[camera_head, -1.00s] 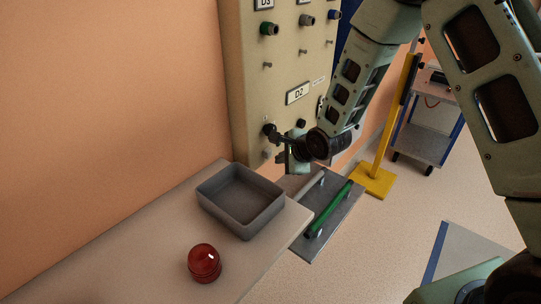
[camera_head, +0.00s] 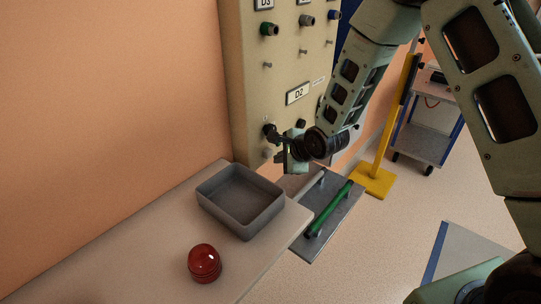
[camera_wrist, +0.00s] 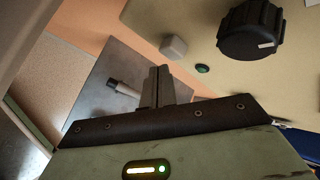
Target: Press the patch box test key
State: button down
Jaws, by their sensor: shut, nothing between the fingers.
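The beige patch box panel (camera_head: 247,95) stands upright against the wall, with a D2 label (camera_head: 298,93) on it. In the wrist view its face shows a large black knob (camera_wrist: 250,30), a small pale grey square key (camera_wrist: 174,47) and a small green round part (camera_wrist: 202,68). The grey key also shows low on the panel in the head view (camera_head: 267,153). My gripper (camera_wrist: 161,80) is shut and empty. Its fingertips appear just below the grey key in the wrist view, with a visible gap. In the head view my gripper (camera_head: 283,142) is close to the panel's lower part.
A grey open tray (camera_head: 209,205) and a red dome (camera_head: 204,263) are on the bench (camera_head: 130,235) below. A plate with a green handle (camera_head: 329,207) lies beyond the bench. A yellow post (camera_head: 388,125) and a trolley (camera_head: 423,145) stand behind my arm.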

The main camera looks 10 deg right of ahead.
jog(key=shift+w+a, duration=0.1)
jog(key=shift+w, duration=0.1)
jog(key=shift+w+a, duration=0.3)
jog(key=shift+w, duration=0.1)
dwell(0.8)
jog(key=shift+s+d, duration=0.55)
jog(key=shift+s, duration=0.25)
jog(key=s+d, duration=0.3)
jog(key=s, duration=0.2)
jog(key=shift+d, duration=0.3)
jog(key=shift+w, duration=0.1)
dwell(0.6)
